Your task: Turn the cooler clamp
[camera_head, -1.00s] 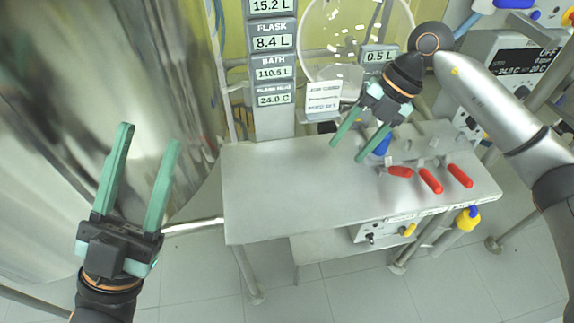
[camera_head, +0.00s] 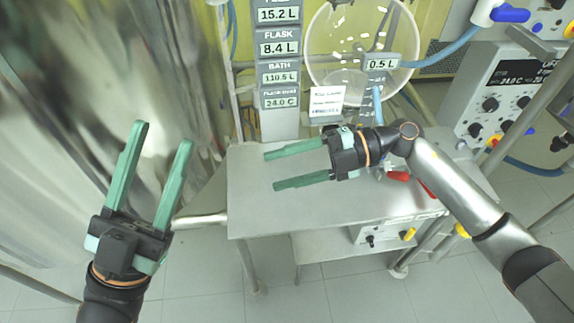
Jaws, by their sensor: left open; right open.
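My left gripper (camera_head: 150,170) is open and empty at the left, pointing up in front of a shiny metal surface. My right gripper (camera_head: 270,170) is open and empty over the metal table (camera_head: 300,208), its fingers pointing left. Red handles (camera_head: 398,176) show partly behind my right arm, which hides most of that table end. I cannot tell which part is the cooler clamp.
A display column (camera_head: 279,70) with a white label stands behind the table. A round glass vessel (camera_head: 340,75) with white pieces is beside it. A control unit (camera_head: 505,90) with knobs and blue hoses is at the right. The table's left part is clear.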

